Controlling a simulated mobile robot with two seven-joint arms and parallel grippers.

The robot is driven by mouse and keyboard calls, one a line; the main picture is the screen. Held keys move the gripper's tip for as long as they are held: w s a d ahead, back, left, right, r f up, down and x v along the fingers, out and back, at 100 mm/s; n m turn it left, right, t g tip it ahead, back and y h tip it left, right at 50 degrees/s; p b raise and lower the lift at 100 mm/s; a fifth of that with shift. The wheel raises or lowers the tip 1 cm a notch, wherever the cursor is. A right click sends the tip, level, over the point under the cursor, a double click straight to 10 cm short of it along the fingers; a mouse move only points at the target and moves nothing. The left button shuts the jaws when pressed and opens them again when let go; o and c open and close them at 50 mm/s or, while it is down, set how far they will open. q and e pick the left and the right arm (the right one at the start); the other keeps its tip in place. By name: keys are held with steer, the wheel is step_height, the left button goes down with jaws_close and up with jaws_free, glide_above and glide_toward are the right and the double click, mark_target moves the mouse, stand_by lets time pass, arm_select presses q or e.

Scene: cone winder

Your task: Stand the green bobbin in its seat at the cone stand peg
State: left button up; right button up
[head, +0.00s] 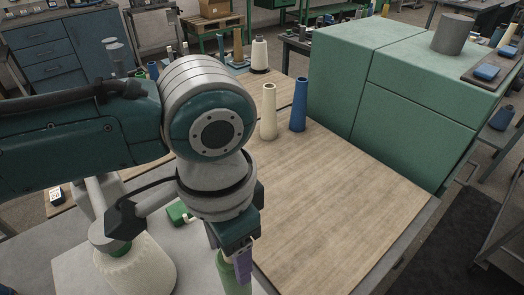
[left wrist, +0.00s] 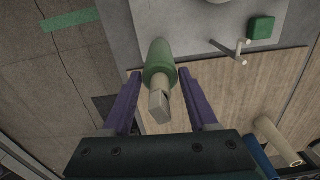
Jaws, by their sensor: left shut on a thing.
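The green bobbin (head: 232,281) is at the bottom edge of the head view, under my left gripper (head: 236,262). In the left wrist view the green bobbin (left wrist: 159,62) lies between the two purple fingers of my left gripper (left wrist: 160,73), which is shut on it. A pale, square-ended piece (left wrist: 159,104) sticks out of the bobbin towards the camera. The bobbin's far end is over a grey plate (left wrist: 195,20); I cannot tell whether it touches. A small pale peg (left wrist: 240,50) stands on that plate. I cannot tell whether it is the cone stand peg. My right gripper is not in view.
A green block (head: 178,212) lies on the grey surface behind my gripper. A large white yarn cone (head: 138,270) stands at front left. A cream cone (head: 269,112) and a blue cone (head: 299,105) stand on the wooden table (head: 335,205), mostly clear. Green cabinets (head: 400,90) stand behind.

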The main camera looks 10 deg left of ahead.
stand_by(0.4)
arm_select(q)
steer(key=shift+p, duration=0.35)
steer(key=shift+f+b, duration=1.5)
steer(key=shift+f, duration=1.3)
stand_by(0.4)
steer(key=o, duration=1.3)
steer(key=shift+c, duration=0.2)
step_height(320, 180, up, 10)
steer(key=shift+p, duration=0.5)
